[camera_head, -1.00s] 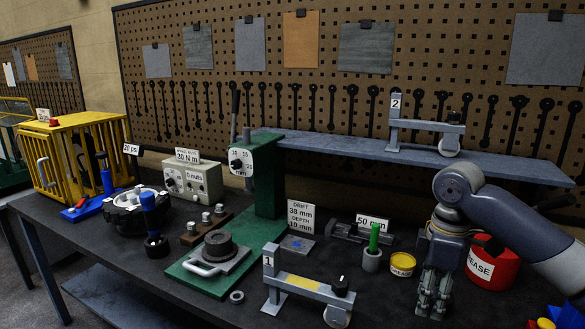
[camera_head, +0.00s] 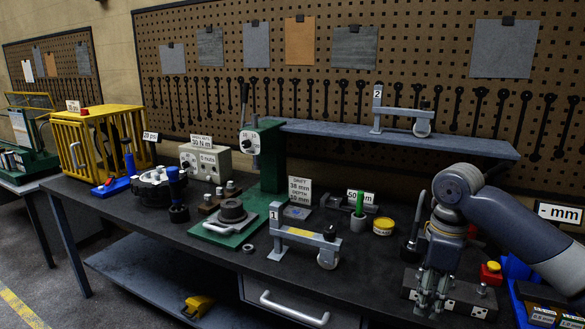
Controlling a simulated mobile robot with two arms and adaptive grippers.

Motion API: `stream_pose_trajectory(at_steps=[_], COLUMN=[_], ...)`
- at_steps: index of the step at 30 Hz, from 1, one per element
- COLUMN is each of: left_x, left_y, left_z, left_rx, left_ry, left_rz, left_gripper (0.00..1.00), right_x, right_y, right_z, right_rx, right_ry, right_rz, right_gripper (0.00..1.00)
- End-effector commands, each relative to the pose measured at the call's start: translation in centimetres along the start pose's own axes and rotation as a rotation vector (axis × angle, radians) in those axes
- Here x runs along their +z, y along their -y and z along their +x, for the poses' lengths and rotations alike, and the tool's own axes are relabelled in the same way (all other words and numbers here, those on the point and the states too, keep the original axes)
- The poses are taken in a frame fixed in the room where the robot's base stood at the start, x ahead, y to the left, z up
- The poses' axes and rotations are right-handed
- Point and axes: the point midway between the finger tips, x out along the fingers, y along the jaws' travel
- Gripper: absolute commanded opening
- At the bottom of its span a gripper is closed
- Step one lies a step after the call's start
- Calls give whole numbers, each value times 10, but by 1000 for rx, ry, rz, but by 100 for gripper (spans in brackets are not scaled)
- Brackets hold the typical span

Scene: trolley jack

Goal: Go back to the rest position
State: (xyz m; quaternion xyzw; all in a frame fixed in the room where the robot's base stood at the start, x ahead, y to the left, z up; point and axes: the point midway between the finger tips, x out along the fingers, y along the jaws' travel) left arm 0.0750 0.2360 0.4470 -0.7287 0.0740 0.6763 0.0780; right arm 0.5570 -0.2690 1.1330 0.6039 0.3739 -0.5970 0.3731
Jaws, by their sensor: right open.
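My right gripper (camera_head: 432,303) is at the lower right of the head view, pointing down with its fingers open. I see nothing between its fingers. It is in front of a dark block with pale dots (camera_head: 478,304) near the bench's front edge; I cannot tell whether it touches the block. My right arm (camera_head: 515,225) comes in from the right edge and hides part of the bench behind it. My left gripper is not in view. Trolley jack 1 (camera_head: 300,237) stands on the bench left of the right gripper, and jack 2 (camera_head: 402,118) stands on the raised shelf.
The dark bench (camera_head: 215,262) holds a green press (camera_head: 271,160), a yellow cage (camera_head: 70,140), a yellow tin (camera_head: 383,226) and a green pin (camera_head: 360,204). A drawer handle (camera_head: 294,309) shows below.

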Motion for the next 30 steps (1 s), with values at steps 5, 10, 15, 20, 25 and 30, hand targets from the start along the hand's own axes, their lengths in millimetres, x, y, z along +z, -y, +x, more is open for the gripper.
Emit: stream_pose_trajectory(at_steps=[5,10,15,20,25,30], left_x=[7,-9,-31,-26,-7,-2], left_y=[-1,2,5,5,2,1], left_z=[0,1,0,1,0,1], left_rx=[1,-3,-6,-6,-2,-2], left_ry=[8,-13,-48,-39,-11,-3], left_rz=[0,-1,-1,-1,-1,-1], left_gripper=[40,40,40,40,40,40], right_x=[-15,-31,-47,-60,-58,-28], right_y=[-10,-22,-35,-46,-43,-6], right_z=[28,60,106,175,290,411], right_rx=[3,13,24,35,59,90], right_ry=[-42,-93,-152,-214,-269,-274], right_rz=[47,107,192,308,492,655], right_gripper=[40,40,40,40,40,40])
